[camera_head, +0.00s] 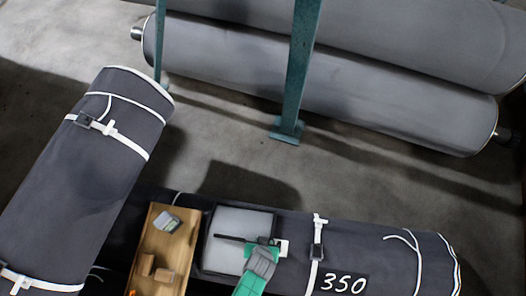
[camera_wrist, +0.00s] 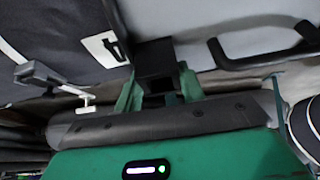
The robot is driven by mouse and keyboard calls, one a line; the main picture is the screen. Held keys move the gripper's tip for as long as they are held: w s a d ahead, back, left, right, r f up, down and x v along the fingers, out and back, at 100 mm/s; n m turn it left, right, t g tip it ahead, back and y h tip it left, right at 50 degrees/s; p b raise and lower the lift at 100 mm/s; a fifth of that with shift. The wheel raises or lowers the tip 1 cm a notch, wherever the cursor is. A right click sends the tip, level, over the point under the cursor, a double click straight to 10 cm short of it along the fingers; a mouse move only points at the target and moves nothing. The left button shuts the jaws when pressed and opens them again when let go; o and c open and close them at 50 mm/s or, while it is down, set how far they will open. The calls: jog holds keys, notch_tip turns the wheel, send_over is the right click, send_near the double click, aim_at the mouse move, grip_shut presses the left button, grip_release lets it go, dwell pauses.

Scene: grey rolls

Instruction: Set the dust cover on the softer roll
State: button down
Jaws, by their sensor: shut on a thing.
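A square grey panel in a dark frame (camera_head: 228,222), which looks like the dust cover, is over the left part of the dark roll marked 350 (camera_head: 385,248). I cannot tell whether it rests on that roll or hangs just above it. My gripper (camera_head: 262,252) is at the panel's right side, shut on a black block (camera_wrist: 155,60) that seems part of its handle. The wrist view shows the panel's pale surface (camera_wrist: 240,20) and a dark bar handle (camera_wrist: 255,58). Another dark roll with white straps (camera_head: 85,165) lies at left. Neither roll's softness can be judged by sight.
A wooden tray (camera_head: 157,245) with small blocks and a grey item stands left of the panel. Two large grey rolls (camera_head: 300,75) lie at the back behind a teal post (camera_head: 297,70). Concrete floor (camera_head: 215,150) is bare between.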

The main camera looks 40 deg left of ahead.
jog(key=shift+f+b, duration=0.45)
jog(key=shift+f, duration=0.05)
dwell(0.4)
jog(key=c, duration=0.8)
grip_release()
jog(key=shift+o, duration=0.2)
jog(key=p+v, duration=0.4)
jog(key=v, duration=0.4)
jog(key=shift+p, duration=0.35)
